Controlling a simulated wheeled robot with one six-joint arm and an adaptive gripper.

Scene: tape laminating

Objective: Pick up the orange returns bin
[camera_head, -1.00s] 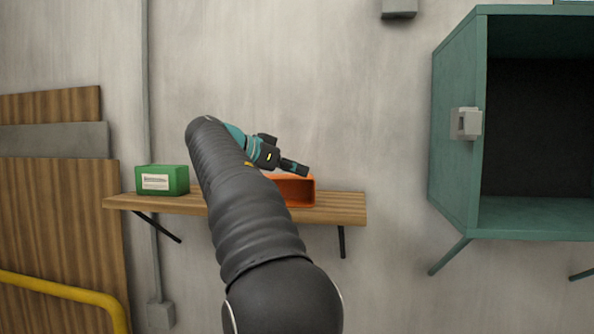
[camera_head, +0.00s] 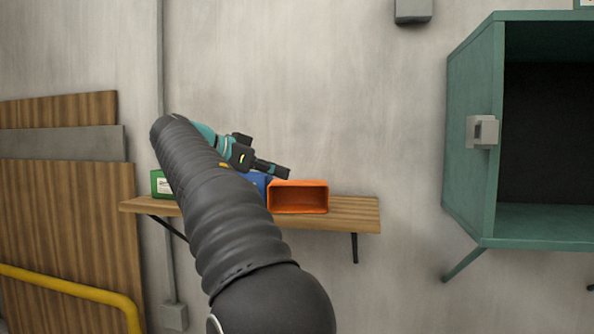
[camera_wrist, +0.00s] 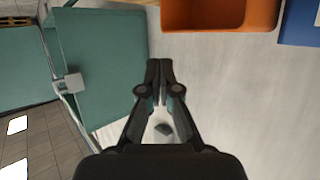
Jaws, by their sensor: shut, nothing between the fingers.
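The orange returns bin (camera_head: 298,197) stands on the wooden wall shelf (camera_head: 345,213), its open side facing the head camera. In the wrist view the bin (camera_wrist: 205,28) shows at the top, cut off by the edge, beyond the fingertips. My gripper (camera_head: 285,173) is just above and left of the bin in the head view, apart from it as far as I can tell. In the wrist view my gripper (camera_wrist: 160,75) has its fingers together with nothing between them.
A blue bin (camera_head: 259,182) stands left of the orange one, partly hidden by my arm; a green box (camera_head: 158,184) is at the shelf's left end. A teal open cabinet (camera_head: 470,150) hangs at the right. The shelf's right end is clear.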

